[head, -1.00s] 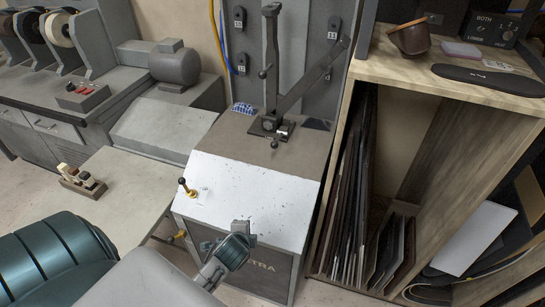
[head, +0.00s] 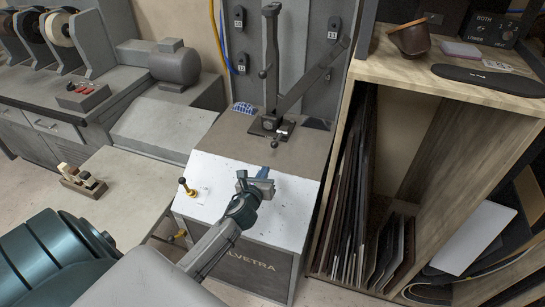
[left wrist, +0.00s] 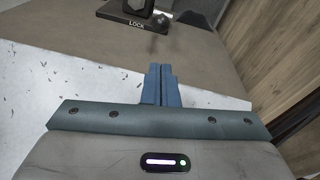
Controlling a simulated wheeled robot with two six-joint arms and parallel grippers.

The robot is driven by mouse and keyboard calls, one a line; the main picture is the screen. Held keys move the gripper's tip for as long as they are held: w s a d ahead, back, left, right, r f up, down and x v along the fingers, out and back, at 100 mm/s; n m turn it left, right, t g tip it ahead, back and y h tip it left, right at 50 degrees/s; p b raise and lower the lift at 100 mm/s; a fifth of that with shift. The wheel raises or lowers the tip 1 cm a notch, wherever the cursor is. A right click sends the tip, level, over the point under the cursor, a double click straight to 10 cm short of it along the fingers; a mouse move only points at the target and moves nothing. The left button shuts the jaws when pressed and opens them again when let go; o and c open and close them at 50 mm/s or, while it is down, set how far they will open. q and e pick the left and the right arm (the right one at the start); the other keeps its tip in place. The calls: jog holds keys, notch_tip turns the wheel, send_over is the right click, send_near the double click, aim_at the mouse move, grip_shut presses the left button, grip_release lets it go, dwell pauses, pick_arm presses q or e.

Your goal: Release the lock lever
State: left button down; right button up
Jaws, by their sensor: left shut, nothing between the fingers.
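The lock lever (head: 283,133) is a small lever at the foot of the dark stitcher post, on the grey-brown top of the machine. In the left wrist view a plate marked LOCK (left wrist: 138,23) shows at the top, with the lever's blurred rounded end (left wrist: 160,22) just right of it. My left gripper (head: 264,172) is over the white sloped panel, below and a little left of the lever in the head view, apart from it. Its blue fingers (left wrist: 161,72) are shut together, empty, and point toward the plate. My right gripper is not in view.
The tall stitcher post (head: 271,60) and its slanted arm (head: 312,78) rise behind the lever. A wooden shelf (head: 340,160) with upright sheets bounds the right side.

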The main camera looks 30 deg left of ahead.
aim_at(273, 163)
pick_arm(q)
jog(key=shift+w+a, duration=0.2)
jog(key=shift+w, duration=0.4)
jog(key=x, duration=0.7)
jog(key=shift+w+f, duration=0.1)
jog(key=shift+f, duration=0.05)
jog(key=shift+w+a+f, duration=0.1)
jog(key=shift+w+a, duration=0.1)
jog(key=shift+w, duration=0.55)
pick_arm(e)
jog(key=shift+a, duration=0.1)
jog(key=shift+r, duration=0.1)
